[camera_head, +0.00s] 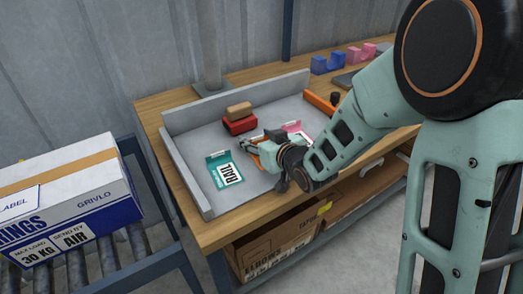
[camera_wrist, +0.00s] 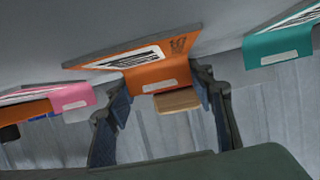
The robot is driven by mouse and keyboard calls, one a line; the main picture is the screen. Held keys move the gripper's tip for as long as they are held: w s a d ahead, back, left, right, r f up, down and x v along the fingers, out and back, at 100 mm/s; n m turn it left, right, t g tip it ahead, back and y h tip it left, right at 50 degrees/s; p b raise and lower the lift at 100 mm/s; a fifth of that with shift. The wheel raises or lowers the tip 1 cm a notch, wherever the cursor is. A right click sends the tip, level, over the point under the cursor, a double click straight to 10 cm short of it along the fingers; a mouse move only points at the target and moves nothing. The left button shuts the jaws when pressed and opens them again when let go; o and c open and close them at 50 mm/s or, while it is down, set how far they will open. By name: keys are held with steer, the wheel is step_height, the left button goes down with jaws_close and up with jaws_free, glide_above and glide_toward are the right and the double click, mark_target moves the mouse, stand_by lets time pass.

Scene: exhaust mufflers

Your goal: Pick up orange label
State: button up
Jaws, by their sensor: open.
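The orange label (camera_head: 256,158) lies on the grey tray, mostly hidden behind my gripper (camera_head: 262,146) in the head view. In the wrist view the orange label (camera_wrist: 150,62) shows as a flat orange plate with a printed white patch and a folded orange tab. My gripper (camera_wrist: 163,92) is open, with one dark finger on each side of the tab. I cannot tell whether the fingers touch it. A teal label (camera_head: 225,172) lies to the left and a pink label (camera_head: 295,129) to the right in the head view.
The grey tray (camera_head: 207,206) has raised walls. A tan block (camera_head: 239,109) sits on a red block (camera_head: 240,126) behind the labels. A blue-and-white box (camera_head: 75,200) stands on rollers at left. A cardboard box (camera_head: 275,247) sits under the bench.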

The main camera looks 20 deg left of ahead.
steer(key=shift+c, duration=0.3)
steer(key=c, duration=0.7)
steer(key=shift+a+r, duration=0.1)
steer(key=shift+c, duration=0.2)
